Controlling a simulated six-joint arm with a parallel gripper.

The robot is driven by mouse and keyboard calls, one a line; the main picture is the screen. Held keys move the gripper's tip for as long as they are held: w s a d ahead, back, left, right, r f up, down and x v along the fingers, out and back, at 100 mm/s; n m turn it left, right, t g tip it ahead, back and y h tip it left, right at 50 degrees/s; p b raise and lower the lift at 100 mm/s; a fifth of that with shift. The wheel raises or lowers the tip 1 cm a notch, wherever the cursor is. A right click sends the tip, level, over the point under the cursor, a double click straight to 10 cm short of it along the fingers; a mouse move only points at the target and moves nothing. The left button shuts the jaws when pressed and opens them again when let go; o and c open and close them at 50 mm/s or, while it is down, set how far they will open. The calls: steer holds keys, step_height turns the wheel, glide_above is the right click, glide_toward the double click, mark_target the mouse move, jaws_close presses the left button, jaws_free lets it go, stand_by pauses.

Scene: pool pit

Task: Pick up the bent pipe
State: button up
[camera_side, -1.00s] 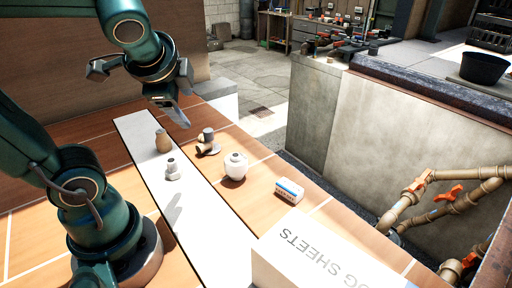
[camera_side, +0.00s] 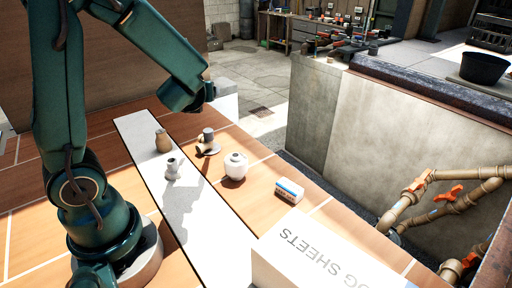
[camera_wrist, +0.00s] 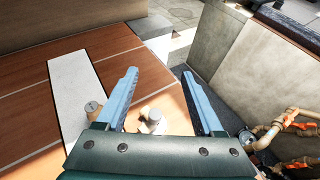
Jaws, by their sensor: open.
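What looks like the bent pipe (camera_side: 207,146), a short brown and grey piece, lies on the wooden tiles just right of the white strip. In the wrist view a grey-white piece (camera_wrist: 152,121), apparently the same one, shows between my fingers near the gripper's body, its lower part hidden. My gripper (camera_wrist: 159,72) is open and empty, its two blue fingers spread and pointing away over the table. In the side view my arm's end is raised above and behind the pipe, and the fingers cannot be made out there.
A brown vase (camera_side: 162,143) and a small grey jug (camera_side: 173,169) stand on the white strip (camera_side: 205,235). A round white jar (camera_side: 236,167), a small blue-white box (camera_side: 289,190) and a large white carton (camera_side: 325,255) are to the right. The pit with pipes (camera_side: 440,205) lies beyond the table edge.

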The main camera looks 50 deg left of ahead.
mark_target(207, 133)
step_height(207, 133, down, 12)
steer(key=shift+r, duration=0.1)
steer(key=shift+x, duration=2.6)
jaws_close()
